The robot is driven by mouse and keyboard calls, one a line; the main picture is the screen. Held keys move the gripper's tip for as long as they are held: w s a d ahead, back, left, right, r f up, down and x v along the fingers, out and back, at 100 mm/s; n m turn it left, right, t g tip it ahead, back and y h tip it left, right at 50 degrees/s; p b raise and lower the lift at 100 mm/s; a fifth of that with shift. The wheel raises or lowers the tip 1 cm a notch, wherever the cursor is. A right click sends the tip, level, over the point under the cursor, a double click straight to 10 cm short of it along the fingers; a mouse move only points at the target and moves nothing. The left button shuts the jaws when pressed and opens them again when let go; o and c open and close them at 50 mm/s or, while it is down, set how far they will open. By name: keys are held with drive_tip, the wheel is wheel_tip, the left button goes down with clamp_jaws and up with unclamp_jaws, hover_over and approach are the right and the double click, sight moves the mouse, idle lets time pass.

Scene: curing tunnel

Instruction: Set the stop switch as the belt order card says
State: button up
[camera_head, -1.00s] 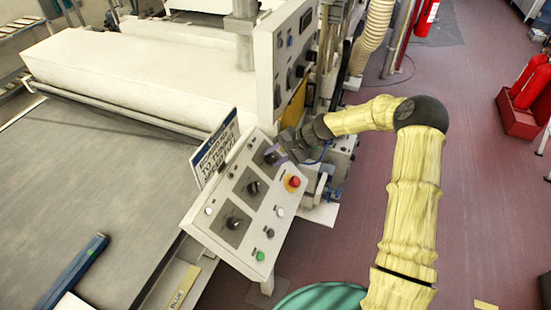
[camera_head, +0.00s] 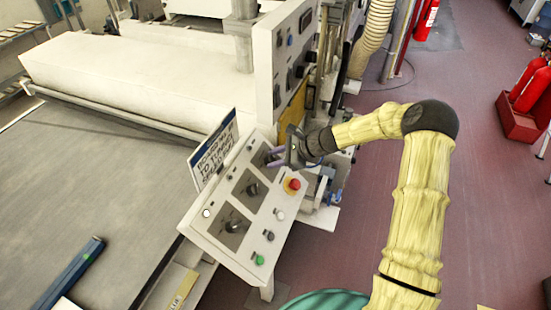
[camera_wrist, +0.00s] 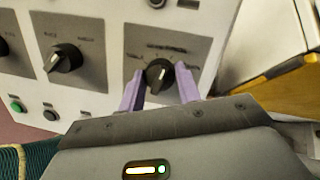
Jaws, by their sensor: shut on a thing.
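The belt order card (camera_head: 213,155) stands upright behind the sloped control panel (camera_head: 206,229). It has a dark blue header and black capitals too small to read surely. The panel carries three black rotary knobs on grey plates. My gripper (camera_head: 273,158) is at the farthest knob, mostly covering it. In the wrist view my gripper (camera_wrist: 159,77) has its purple fingers on either side of this black knob (camera_wrist: 157,72), shut on it. The knob's pale mark is near its top. "TABLE" seems to be printed at its left; the label at its right is partly hidden by a finger.
The middle knob (camera_head: 252,189) and nearest knob (camera_head: 234,226) are free. A red emergency button (camera_head: 292,184) is close to my gripper, and a green button (camera_head: 259,260) is at the near edge. The upright cabinet (camera_head: 283,60) rises behind. Open floor lies right.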

drive_tip(key=shift+m+t, duration=0.3)
drive_tip(key=shift+m, duration=0.9)
drive_tip(key=o, duration=1)
drive_tip(key=shift+c, duration=0.2)
drive_tip(key=shift+d, duration=0.15)
drive_tip(key=b+v, duration=0.4)
drive_tip(key=v, duration=1.3)
drive_tip(key=shift+d+b, duration=0.15)
drive_tip(key=shift+b, duration=0.2)
drive_tip(key=shift+s, duration=0.1)
